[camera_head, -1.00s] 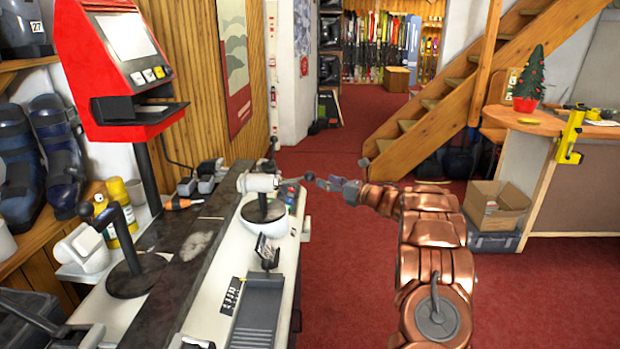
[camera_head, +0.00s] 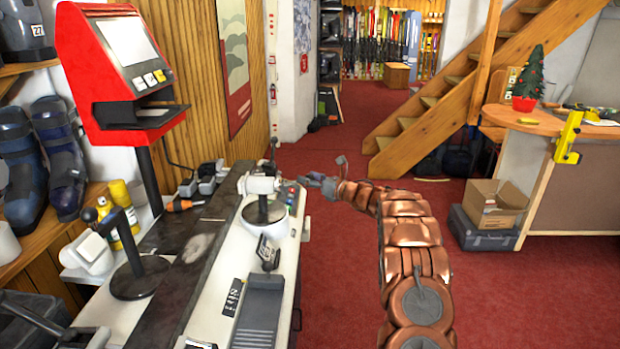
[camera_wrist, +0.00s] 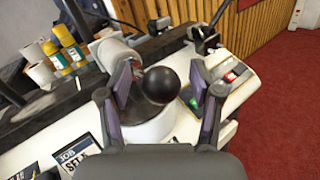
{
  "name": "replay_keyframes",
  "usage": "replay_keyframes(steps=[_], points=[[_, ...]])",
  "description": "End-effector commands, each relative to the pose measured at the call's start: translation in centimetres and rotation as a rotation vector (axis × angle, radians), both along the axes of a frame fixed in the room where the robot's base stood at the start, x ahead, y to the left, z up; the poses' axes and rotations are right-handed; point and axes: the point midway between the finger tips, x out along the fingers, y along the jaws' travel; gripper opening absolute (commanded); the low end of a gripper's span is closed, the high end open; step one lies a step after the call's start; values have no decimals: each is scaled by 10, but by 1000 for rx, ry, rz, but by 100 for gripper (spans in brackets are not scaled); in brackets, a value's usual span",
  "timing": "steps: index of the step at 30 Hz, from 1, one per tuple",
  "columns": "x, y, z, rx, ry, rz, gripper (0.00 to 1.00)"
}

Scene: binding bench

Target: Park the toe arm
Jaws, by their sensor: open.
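The toe arm (camera_head: 262,185), a pale cylinder with a dark lever, stands on a round base at the far part of the bench. Its black ball knob (camera_wrist: 161,85) is large in the wrist view, with the pale cylinder (camera_wrist: 114,54) behind it to the left. My gripper (camera_head: 316,180) is at the bench's right edge in the head view, just right of the toe arm. Its two fingers are open, one on each side of the knob in the wrist view. I cannot tell whether they touch it. The knob is hard to make out in the head view.
Red and green buttons (camera_wrist: 231,76) lie beside the right finger. A second black-levered unit (camera_head: 130,270) stands nearer on the bench, at left. A red screen terminal (camera_head: 115,70) rises behind it. Red carpet (camera_head: 340,280) right of the bench is free.

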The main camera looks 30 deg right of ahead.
Motion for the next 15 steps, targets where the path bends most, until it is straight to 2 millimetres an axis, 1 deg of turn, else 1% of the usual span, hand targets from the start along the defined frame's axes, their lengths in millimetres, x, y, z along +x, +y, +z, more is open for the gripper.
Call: replay_keyframes(steps=[4,15], points=[[0,0,0,0,0,0,63],[-1,0,0,1,0,0,25]])
